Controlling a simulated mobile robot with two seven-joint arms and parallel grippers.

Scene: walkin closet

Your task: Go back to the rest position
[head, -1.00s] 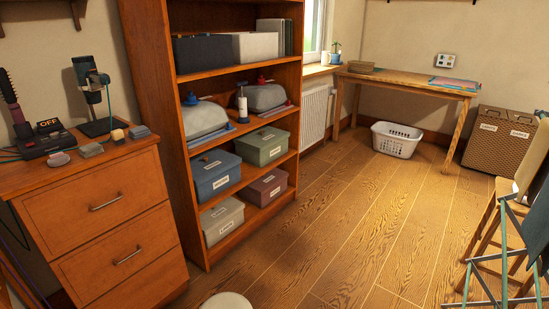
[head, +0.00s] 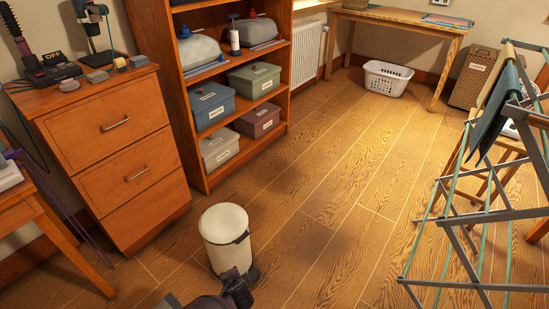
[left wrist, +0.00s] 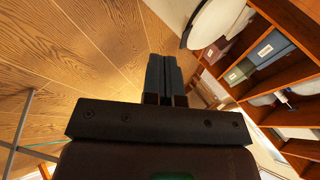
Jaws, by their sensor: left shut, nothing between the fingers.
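My left gripper (left wrist: 164,78) fills the middle of the left wrist view. Its two fingers are pressed together with nothing between them. In the head view my left gripper (head: 238,283) shows at the bottom, dark, just in front of the foot of a cream pedal bin (head: 226,236). From this angle I cannot tell whether it touches the bin. My right gripper is in neither view.
A wooden shelf unit (head: 190,175) with lidded boxes and a drawer cabinet (head: 115,160) stand at the left. A drying rack (head: 470,210) stands at the right. A white laundry basket (head: 386,78) sits at the back. The middle floor (head: 330,210) is clear.

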